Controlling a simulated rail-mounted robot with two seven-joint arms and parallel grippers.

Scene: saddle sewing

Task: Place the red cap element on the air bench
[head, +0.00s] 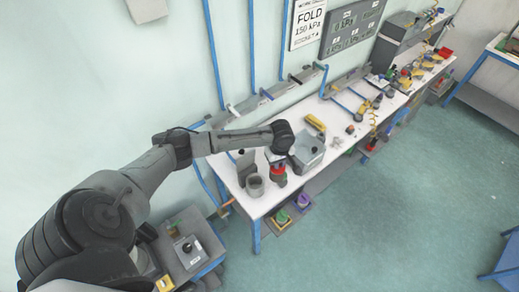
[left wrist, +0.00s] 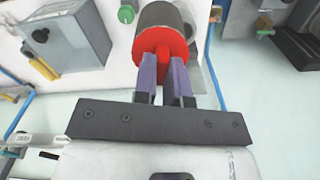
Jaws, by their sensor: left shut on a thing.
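The red cap element (head: 278,171) is at the near left end of the white-topped bench (head: 233,184) with blue legs. In the left wrist view the red cap (left wrist: 148,42) is a round disc with a raised middle rib. My left gripper (left wrist: 164,72) has its two purple fingers closed on that rib. In the head view my left gripper (head: 275,158) points down over the bench. A grey cylinder (left wrist: 160,16) shows directly beyond the cap; I cannot tell whether the cap touches it. My right gripper is in neither view.
A grey box (head: 308,150) stands close to the right of the cap, and a grey cup-like part (head: 255,186) to its left. A yellow part (head: 315,122) and several small tools lie farther along the bench. Blue pipes line the wall. Open floor (head: 400,210) lies to the right.

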